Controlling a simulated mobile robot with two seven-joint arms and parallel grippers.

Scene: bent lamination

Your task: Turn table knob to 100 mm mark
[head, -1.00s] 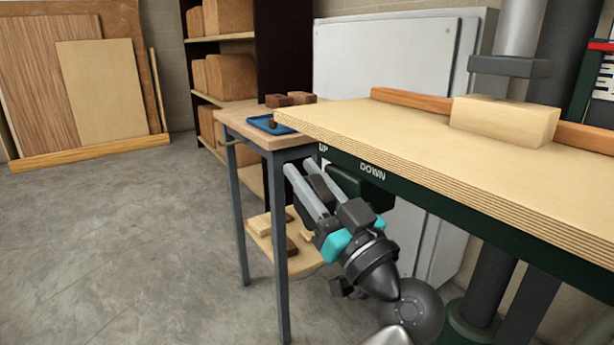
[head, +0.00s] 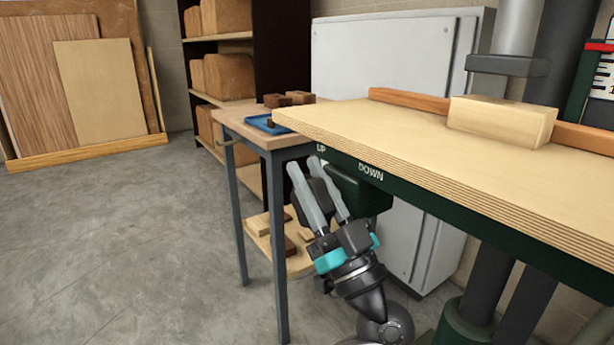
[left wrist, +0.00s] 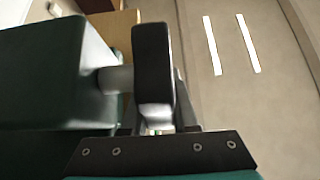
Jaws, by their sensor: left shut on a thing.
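My left gripper (head: 304,166) is below the near left corner of the drill table (head: 390,135), its fingers pointing up. It is shut on the dark table knob (head: 318,188), which is largely hidden between the fingers. In the left wrist view the black knob (left wrist: 153,75) sits on a short grey shaft out of a dark green housing (left wrist: 45,75). "UP" and "DOWN" are lettered on the table's green edge. The height scale (head: 605,85) with a red pointer (head: 600,46) is cut off at the right edge, so its reading cannot be told. My right gripper is not in view.
A pale wood block (head: 500,120) lies against an orange-brown fence (head: 420,100) on the table. A side table (head: 235,120) with a blue tray (head: 268,124) stands close on the left. A grey cabinet (head: 385,55) is behind. The floor at left is clear.

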